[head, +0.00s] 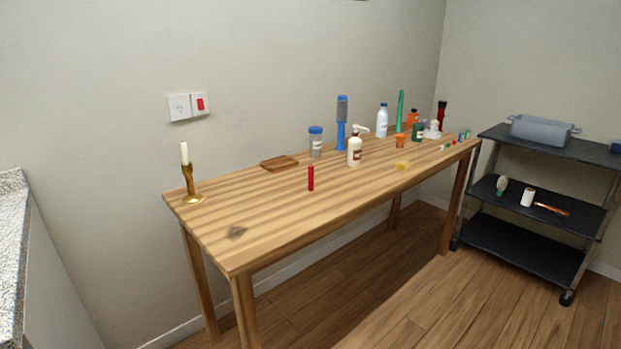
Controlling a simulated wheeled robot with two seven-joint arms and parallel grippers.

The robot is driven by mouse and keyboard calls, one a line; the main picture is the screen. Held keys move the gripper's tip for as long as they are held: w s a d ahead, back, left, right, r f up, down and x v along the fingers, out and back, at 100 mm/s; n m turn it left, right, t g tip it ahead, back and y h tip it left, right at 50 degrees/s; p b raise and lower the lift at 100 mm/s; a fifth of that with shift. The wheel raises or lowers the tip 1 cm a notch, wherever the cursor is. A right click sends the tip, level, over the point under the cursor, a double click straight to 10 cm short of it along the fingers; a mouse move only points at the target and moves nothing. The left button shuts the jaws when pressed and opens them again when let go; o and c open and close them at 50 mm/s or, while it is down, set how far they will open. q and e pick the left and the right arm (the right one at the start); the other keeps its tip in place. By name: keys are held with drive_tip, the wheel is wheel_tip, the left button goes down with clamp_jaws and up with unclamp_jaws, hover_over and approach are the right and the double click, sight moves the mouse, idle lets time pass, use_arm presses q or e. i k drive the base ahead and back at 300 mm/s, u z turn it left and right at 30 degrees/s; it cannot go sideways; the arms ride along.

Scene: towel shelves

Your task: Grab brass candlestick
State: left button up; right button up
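A brass candlestick (189,186) with a white candle (184,153) in it stands upright on the wooden table (250,235). It is at the table's left end, near the back edge by the wall. Nothing touches or covers it. Neither of my grippers shows in the head view.
A wooden board (279,163) and a red cylinder (311,178) are nearest the candlestick. Several bottles, such as a pump bottle (355,151), crowd the table's right half. A black cart (540,204) stands at right, a speckled counter (12,240) at left. Floor (400,310) in front is clear.

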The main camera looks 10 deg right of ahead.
sight(192, 197)
drive_tip(key=z, duration=1.5)
drive_tip(key=i, duration=1.6)
drive_tip(key=u, duration=1.8)
